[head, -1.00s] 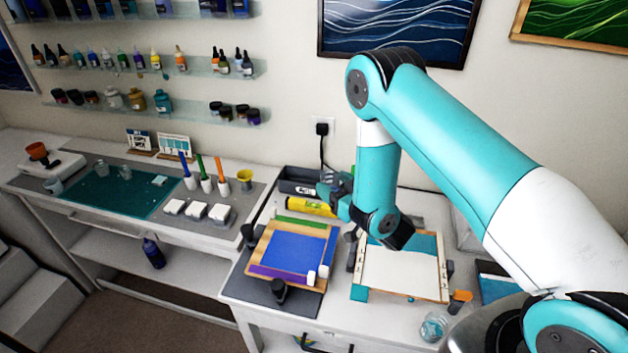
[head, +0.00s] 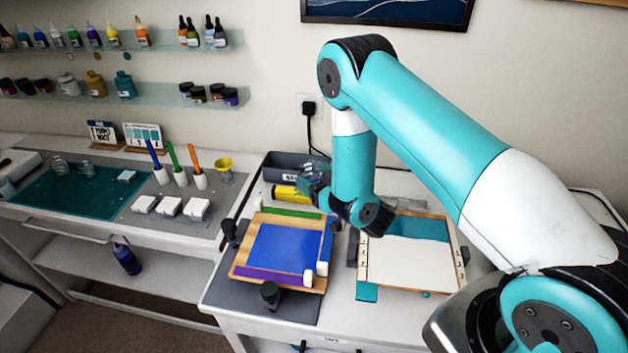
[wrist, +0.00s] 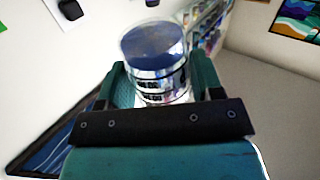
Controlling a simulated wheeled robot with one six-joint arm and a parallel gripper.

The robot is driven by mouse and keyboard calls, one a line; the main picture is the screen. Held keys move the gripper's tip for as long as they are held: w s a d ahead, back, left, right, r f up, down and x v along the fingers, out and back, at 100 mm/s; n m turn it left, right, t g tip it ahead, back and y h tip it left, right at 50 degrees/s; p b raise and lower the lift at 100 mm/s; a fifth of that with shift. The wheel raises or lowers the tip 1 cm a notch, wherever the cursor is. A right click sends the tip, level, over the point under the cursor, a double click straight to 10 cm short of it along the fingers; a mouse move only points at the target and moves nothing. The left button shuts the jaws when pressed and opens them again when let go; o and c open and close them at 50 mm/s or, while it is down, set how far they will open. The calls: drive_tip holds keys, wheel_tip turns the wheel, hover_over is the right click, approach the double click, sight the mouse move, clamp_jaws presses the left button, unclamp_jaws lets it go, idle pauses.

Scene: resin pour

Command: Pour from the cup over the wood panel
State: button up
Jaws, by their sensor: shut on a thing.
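My gripper (head: 312,184) is shut on a clear cup with dark markings (wrist: 160,72), which shows between the teal fingers in the wrist view. Dark blue colour shows in the cup. In the head view the cup is hard to make out at the gripper, and I cannot tell its tilt. A wood panel (head: 250,270) lies below the gripper and nearer the camera, with a blue rectangle, a green strip at the back and a purple strip at the front. The gripper is above and beyond its back edge. No stream shows.
A wood-edged white and teal board (head: 410,262) lies right of the panel. Dark clamps (head: 269,295) stand around the panel. A yellow tube (head: 286,192) and a grey bin (head: 283,170) are behind it. A side bench at left holds pens and white blocks (head: 170,207).

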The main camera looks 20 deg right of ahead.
drive_tip(key=shift+a+r+n, duration=0.15)
drive_tip(key=shift+r+n, duration=0.25)
drive_tip(key=shift+n, duration=0.4)
drive_tip(key=n, duration=0.1)
drive_tip(key=n+g+b, duration=0.1)
drive_tip(key=n, duration=0.1)
drive_tip(key=shift+a+f+h, duration=0.1)
drive_tip(key=shift+a+h, duration=0.2)
drive_tip(key=shift+a, duration=0.05)
drive_tip(key=n+b, duration=0.1)
drive_tip(key=n+h+b, duration=0.1)
drive_tip(key=n+b, duration=0.2)
drive_tip(key=shift+a+f, duration=0.1)
drive_tip(key=shift+f, duration=0.15)
drive_tip(key=shift+s+n+g+h+b, duration=0.1)
drive_tip(key=shift+n+g+h+b, duration=0.25)
drive_tip(key=shift+n, duration=0.25)
drive_tip(key=shift+r+p, duration=0.25)
drive_tip(key=shift+p, duration=0.05)
drive_tip(key=shift+a+f+n+h+b, duration=0.15)
drive_tip(key=shift+f+n+h+b, duration=0.1)
drive_tip(key=shift+n+b, duration=0.4)
drive_tip(key=shift+n+b, duration=0.35)
drive_tip(key=shift+b, duration=0.1)
